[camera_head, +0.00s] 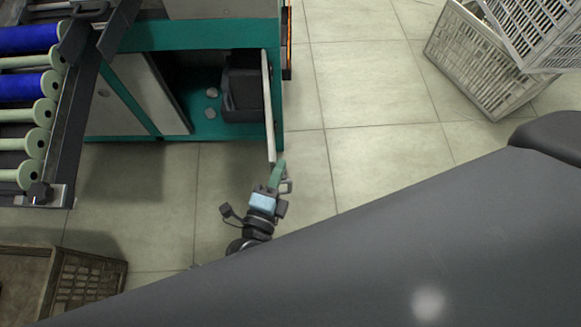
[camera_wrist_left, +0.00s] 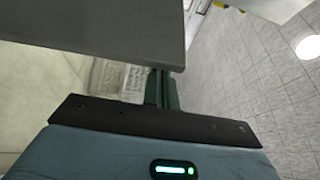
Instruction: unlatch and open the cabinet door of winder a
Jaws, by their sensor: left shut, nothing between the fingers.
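The teal cabinet (camera_head: 200,37) of the winder has its door (camera_head: 268,108) swung open. The door shows nearly edge-on as a pale upright strip at the right of the opening. My left gripper (camera_head: 279,172) is shut and empty at the door's near, free edge; I cannot tell if it touches. In the left wrist view my closed green fingers (camera_wrist_left: 162,90) are just past the lower edge of a grey panel (camera_wrist_left: 110,30), which looks like the door. The latch is not visible. My right gripper is not in view.
Inside the cabinet are a dark box (camera_head: 242,90) and small grey discs (camera_head: 211,93). A rack of rollers (camera_head: 30,112), some wound blue, stands at left. A brown crate (camera_head: 90,285) is at lower left, pale crates (camera_head: 475,70) at upper right. The tiled floor right of the door is clear.

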